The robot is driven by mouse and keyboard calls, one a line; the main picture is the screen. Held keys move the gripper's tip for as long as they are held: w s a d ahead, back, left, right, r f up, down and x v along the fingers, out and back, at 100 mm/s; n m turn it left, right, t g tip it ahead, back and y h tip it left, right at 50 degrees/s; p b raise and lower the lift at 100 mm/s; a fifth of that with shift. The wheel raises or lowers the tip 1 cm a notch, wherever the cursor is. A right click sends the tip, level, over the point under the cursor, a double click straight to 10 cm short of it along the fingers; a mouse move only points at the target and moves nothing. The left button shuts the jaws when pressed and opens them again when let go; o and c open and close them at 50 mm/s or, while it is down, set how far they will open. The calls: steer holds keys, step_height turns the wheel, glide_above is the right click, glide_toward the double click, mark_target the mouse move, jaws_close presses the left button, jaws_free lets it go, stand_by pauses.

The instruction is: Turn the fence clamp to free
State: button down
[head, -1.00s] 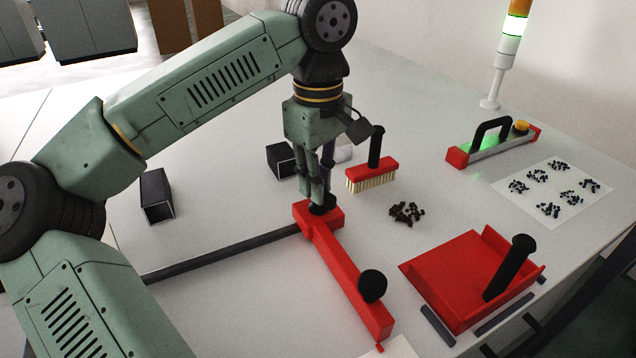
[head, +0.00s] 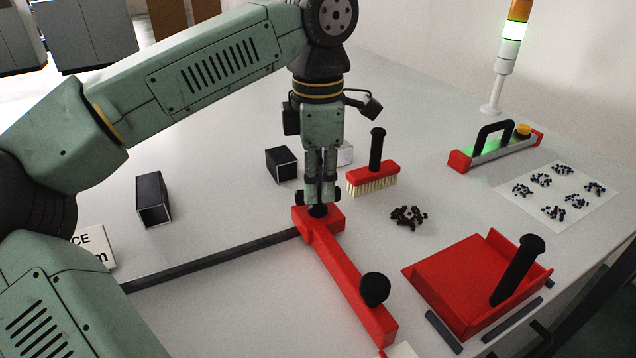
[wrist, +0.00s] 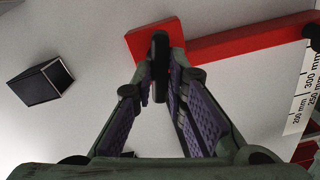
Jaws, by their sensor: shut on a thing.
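The red fence (head: 345,278) lies across the table, with its wide end at the dark rail (head: 215,262) and a black ball knob (head: 374,289) near its other end. The black fence clamp (head: 318,211) sits on the wide end, mostly hidden by my fingers in the head view. In the wrist view the clamp (wrist: 160,58) shows as a narrow black bar between the fingertips, over the red block. My gripper (head: 319,200) points straight down and is shut on the clamp.
A red brush (head: 373,172) stands behind the fence, near dark pellets (head: 408,217). A red dustpan (head: 460,275) is at right. Open black boxes (head: 153,200) (head: 281,164) stand at left and behind my gripper. A handled level-like tool (head: 497,147) lies at back right.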

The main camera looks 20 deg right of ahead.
steer(key=shift+n, duration=1.6)
steer(key=c, duration=1.6)
jaws_free()
step_height(320, 180, up, 8)
steer(key=shift+f, duration=0.2)
